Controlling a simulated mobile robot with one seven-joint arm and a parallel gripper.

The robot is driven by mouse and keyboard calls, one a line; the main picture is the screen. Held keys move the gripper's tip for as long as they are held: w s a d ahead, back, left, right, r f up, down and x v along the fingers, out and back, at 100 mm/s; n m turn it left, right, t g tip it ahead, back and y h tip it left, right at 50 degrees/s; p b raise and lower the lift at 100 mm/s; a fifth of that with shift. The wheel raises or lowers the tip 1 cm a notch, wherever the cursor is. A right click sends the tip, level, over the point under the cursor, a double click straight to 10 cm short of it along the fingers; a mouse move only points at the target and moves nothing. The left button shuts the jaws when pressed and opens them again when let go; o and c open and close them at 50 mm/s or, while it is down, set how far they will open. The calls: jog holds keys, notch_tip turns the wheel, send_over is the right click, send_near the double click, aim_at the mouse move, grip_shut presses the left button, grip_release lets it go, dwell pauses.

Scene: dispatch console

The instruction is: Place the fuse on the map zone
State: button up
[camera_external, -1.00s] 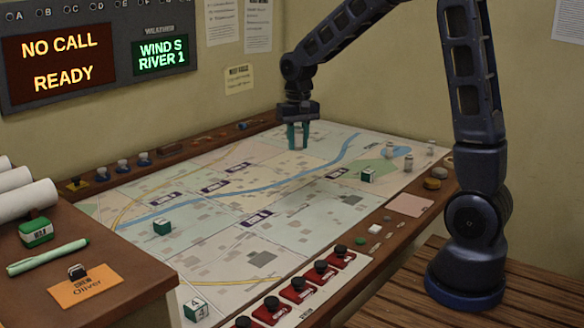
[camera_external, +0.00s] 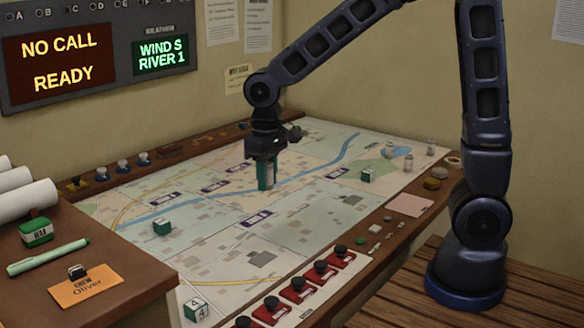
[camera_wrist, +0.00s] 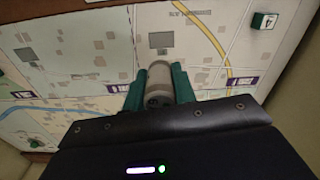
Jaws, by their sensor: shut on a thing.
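My gripper (camera_external: 265,184) is over the middle of the map (camera_external: 215,255), just by the blue river band, pointing down. In the wrist view its two green fingers (camera_wrist: 158,88) are shut on a grey-beige cylinder, the fuse (camera_wrist: 157,72), with a dark end facing the camera. In the external view the fingers hide the fuse. I cannot tell whether it touches the map. The map is split into zones with small purple labels, one of them (camera_external: 255,218) a little below my gripper.
Green-and-white cubes stand on the map at the left (camera_external: 163,227), right (camera_external: 368,175) and front (camera_external: 195,309). Small pale cylinders (camera_external: 408,163) stand near the right edge. Red switches (camera_external: 298,290) line the front rail. Map around my gripper is mostly clear.

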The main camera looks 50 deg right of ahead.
aim_at(269, 262)
notch_tip(269, 262, down, 20)
jog(key=shift+r, duration=0.1)
dwell(0.6)
jog(key=o, duration=1)
notch_tip(269, 262, up, 12)
jog(key=s+d+r+m+t, duration=0.1)
jog(key=s+d+r, duration=0.2)
jog(key=d+r, duration=0.35)
jog(key=s+d+r+t, duration=0.1)
jog(key=s+d+r, duration=0.3)
jog(key=d+r, duration=0.3)
jog(key=s+d+r+t, duration=0.1)
jog(key=s+d+r, duration=0.2)
jog(key=s, duration=0.3)
jog(key=s+d+r+t, duration=0.1)
jog(key=s+d+r, duration=0.3)
jog(key=s+d, duration=0.1)
jog(key=shift+s+r+m+t, duration=0.15)
jog(key=shift+s+m+t, duration=0.2)
jog(key=shift+s, duration=0.45)
